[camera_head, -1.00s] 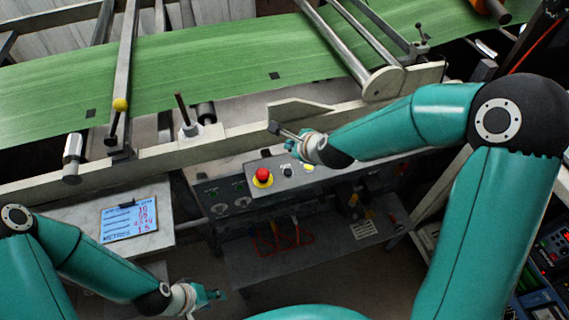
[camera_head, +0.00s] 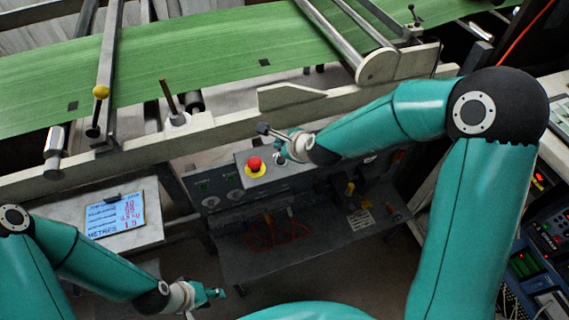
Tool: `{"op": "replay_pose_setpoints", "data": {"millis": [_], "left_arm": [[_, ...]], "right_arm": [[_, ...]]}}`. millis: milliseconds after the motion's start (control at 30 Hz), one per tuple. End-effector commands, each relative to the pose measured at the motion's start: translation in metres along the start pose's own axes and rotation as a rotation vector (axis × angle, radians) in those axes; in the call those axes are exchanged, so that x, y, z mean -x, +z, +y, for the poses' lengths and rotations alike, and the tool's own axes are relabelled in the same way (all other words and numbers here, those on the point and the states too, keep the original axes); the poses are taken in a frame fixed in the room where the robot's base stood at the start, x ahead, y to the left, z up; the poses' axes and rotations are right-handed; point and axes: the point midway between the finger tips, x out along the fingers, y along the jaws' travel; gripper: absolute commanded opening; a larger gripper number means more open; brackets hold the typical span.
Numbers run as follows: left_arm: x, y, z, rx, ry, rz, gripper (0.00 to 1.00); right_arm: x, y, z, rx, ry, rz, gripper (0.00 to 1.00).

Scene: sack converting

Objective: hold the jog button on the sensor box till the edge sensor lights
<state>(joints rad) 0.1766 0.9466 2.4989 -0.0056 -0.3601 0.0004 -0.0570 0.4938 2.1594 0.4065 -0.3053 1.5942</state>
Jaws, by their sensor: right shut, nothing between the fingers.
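The sensor box (camera_head: 242,172) is a grey panel below the machine's pale rail, with a red mushroom button (camera_head: 255,165) on a yellow base. My right gripper (camera_head: 281,151) is shut and empty, its fingertips over a small dark control (camera_head: 280,159) right of the red button. I cannot tell whether they touch it.
A green web (camera_head: 200,75) with dark square marks runs across the machine above the rail (camera_head: 220,127). A clipboard sheet with figures (camera_head: 115,213) lies on a pale table at left. A grey shelf (camera_head: 320,240) with red-handled tools is below. Instruments (camera_head: 540,235) stand at right.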

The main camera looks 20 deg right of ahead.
Motion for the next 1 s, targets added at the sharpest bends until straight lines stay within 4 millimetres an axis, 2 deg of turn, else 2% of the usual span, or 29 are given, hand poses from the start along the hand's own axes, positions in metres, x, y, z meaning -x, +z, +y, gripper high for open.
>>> {"op": "replay_pose_setpoints", "data": {"millis": [33,100,300,1000], "left_arm": [[-0.011,0.0,-0.004,0.0,0.0,0.0,0.4],[-0.021,0.0,-0.007,0.0,0.0,0.0,0.4],[-0.033,0.0,-0.012,0.0,0.0,0.0,0.4],[-0.034,0.0,-0.012,0.0,0.0,0.0,0.4]], "right_arm": [[-0.01,-0.007,0.007,-0.001,0.001,0.001,0.0],[-0.016,-0.011,0.011,-0.001,0.0,0.0,0.0],[-0.024,-0.017,0.017,0.0,-0.001,0.0,0.0],[-0.024,-0.017,0.017,0.0,-0.001,0.0,0.0]]}}
